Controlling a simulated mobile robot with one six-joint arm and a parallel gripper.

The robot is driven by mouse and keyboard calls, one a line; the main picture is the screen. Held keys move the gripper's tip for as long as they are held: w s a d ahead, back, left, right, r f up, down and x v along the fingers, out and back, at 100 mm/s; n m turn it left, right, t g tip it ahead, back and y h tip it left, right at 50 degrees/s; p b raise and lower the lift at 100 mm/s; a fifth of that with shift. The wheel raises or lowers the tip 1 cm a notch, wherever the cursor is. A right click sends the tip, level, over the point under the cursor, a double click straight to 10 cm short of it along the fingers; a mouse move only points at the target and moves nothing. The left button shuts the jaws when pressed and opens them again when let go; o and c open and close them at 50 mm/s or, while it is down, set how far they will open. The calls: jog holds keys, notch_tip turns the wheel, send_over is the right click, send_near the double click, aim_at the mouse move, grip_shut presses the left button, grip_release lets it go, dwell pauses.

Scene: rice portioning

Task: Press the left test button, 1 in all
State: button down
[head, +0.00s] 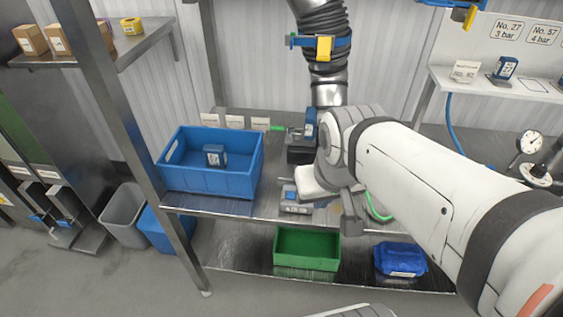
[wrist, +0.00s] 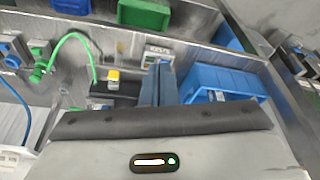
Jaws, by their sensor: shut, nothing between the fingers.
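A small grey box with a blue patch (head: 292,199) stands on the metal bench, left of my gripper; in the wrist view a small grey box (wrist: 158,51) is just beyond my fingertips. No separate left test button can be made out, and part of the box is hidden. My gripper (head: 350,225) hangs over the bench beside the box. Its fingers (wrist: 162,68) are shut and empty in the wrist view. Whether they touch the box cannot be told.
A black fixture (wrist: 113,88) with a yellow top and a green hose (wrist: 76,36) stand near the fingers. A green bin (head: 307,248) and blue bundle (head: 400,258) are below.

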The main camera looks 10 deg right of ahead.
jog(key=w+a+f+m+g+y+p, duration=0.1)
jog(key=w+a+f+m+y+p, duration=0.1)
jog(key=w+a+m+y, duration=0.15)
jog(key=m+t+y+p, duration=0.3)
jog(key=m+y, duration=0.1)
jog(key=m, duration=0.9)
send_over(295, 196)
notch_tip(295, 196, down, 10)
jog(key=shift+f, duration=0.1)
notch_tip(295, 196, down, 8)
jog(key=b, duration=0.5)
jog(key=shift+r, duration=0.25)
jog(key=shift+f+b, duration=0.6)
jog(key=shift+b, duration=0.3)
jog(key=shift+w+f, duration=0.1)
